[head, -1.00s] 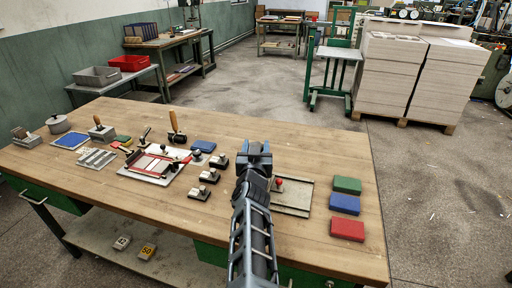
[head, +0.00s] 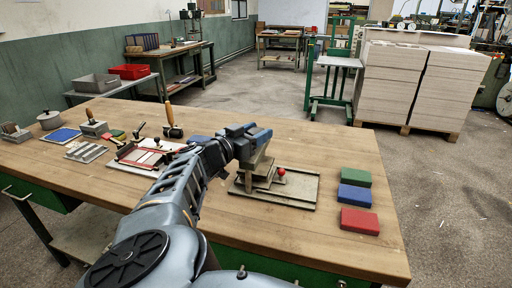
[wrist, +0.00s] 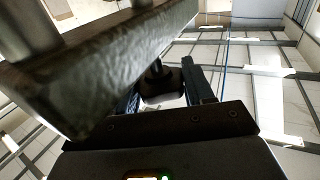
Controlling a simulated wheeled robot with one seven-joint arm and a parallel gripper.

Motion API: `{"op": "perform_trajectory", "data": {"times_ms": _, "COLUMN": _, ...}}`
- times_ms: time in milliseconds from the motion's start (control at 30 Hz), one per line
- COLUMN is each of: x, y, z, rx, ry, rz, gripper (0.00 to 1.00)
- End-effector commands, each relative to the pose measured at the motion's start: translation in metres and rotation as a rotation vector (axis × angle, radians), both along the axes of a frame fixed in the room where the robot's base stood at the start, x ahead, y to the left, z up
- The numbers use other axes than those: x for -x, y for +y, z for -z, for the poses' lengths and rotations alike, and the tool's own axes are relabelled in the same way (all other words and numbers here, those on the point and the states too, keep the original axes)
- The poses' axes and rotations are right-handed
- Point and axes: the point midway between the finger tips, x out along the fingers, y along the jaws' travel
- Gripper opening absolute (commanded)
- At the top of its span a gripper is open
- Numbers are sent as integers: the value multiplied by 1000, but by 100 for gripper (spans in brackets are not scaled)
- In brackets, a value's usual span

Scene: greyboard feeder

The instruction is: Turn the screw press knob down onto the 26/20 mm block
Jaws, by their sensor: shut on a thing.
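The screw press (head: 255,178) stands at the right of the bench, a grey metal frame on a base plate, with a red ball (head: 281,172) at its side. My gripper (head: 258,138) is at the top of the press. In the wrist view a dark knob (wrist: 160,82) sits between my two fingers, which are shut on it. A thick grey metal bar of the press (wrist: 110,75) crosses the wrist view close to the camera. My gripper hides the knob in the head view. I cannot make out the 26/20 mm block.
Green (head: 356,177), blue (head: 355,196) and red (head: 359,221) blocks lie right of the press. The bench top beyond my gripper is clear.

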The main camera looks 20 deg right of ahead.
Motion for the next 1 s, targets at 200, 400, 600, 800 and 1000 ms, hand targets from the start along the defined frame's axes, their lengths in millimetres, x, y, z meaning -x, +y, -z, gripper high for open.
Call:
{"op": "perform_trajectory", "data": {"times_ms": 200, "x": -2, "y": 0, "z": 3, "rx": 3, "ry": -7, "rz": 111, "gripper": 22}}
{"op": "perform_trajectory", "data": {"times_ms": 400, "x": -2, "y": -1, "z": 3, "rx": 5, "ry": -7, "rz": 204, "gripper": 22}}
{"op": "perform_trajectory", "data": {"times_ms": 600, "x": -2, "y": -1, "z": 1, "rx": 5, "ry": -7, "rz": 278, "gripper": 22}}
{"op": "perform_trajectory", "data": {"times_ms": 800, "x": -2, "y": -1, "z": -2, "rx": 7, "ry": -6, "rz": 329, "gripper": 22}}
{"op": "perform_trajectory", "data": {"times_ms": 1000, "x": -2, "y": -1, "z": -4, "rx": 7, "ry": -6, "rz": 355, "gripper": 22}}
